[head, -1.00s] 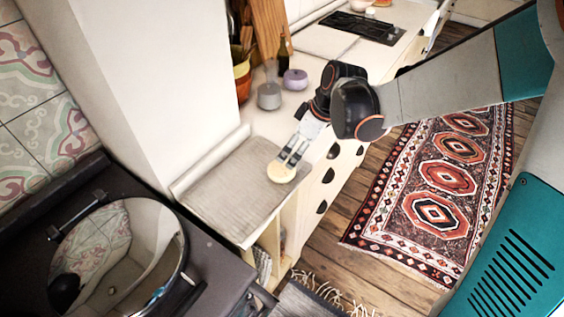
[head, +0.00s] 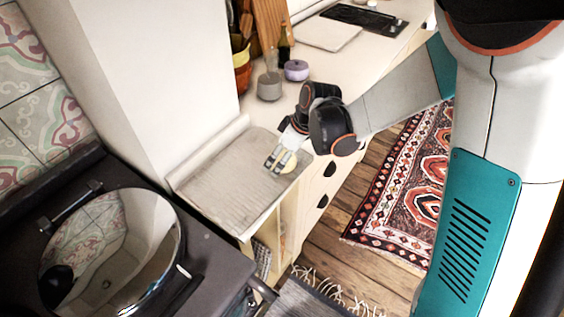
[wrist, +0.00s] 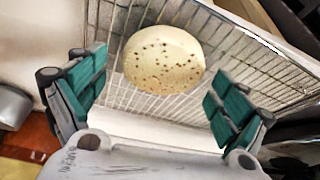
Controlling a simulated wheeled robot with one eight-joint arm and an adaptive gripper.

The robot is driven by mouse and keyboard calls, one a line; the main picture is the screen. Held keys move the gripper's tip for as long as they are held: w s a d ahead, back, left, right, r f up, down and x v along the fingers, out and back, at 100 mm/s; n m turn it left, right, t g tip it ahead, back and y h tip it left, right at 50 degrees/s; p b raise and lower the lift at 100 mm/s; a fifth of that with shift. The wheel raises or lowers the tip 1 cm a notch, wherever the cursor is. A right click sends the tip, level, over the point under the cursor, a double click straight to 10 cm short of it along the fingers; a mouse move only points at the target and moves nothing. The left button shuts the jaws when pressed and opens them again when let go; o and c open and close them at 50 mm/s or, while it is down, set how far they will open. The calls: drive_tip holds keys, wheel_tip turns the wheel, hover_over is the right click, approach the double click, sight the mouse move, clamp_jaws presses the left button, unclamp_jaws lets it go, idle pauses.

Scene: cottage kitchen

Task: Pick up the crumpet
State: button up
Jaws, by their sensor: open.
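The crumpet (head: 289,163) is a pale round disc near the right edge of a ribbed drainer or rack (head: 215,195) on the counter. In the wrist view the crumpet (wrist: 163,60) has brown specks and lies flat on wire bars (wrist: 113,95). My gripper (head: 274,161) is over the rack, its fingers partly covering the crumpet. In the wrist view my gripper (wrist: 155,78) is open, with one teal-padded finger on each side of the crumpet and a gap to both. I cannot tell the exact height of the fingertips above the rack.
A dark stove with a round shiny lid (head: 112,255) stands at the lower left. A white wall (head: 165,90) rises behind the rack. A grey pot (head: 269,87), a lilac pot (head: 297,70) and a bottle (head: 284,47) stand farther along the counter. A patterned rug (head: 400,190) lies on the floor.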

drive_tip(key=c, duration=0.9)
drive_tip(key=shift+r, duration=0.1)
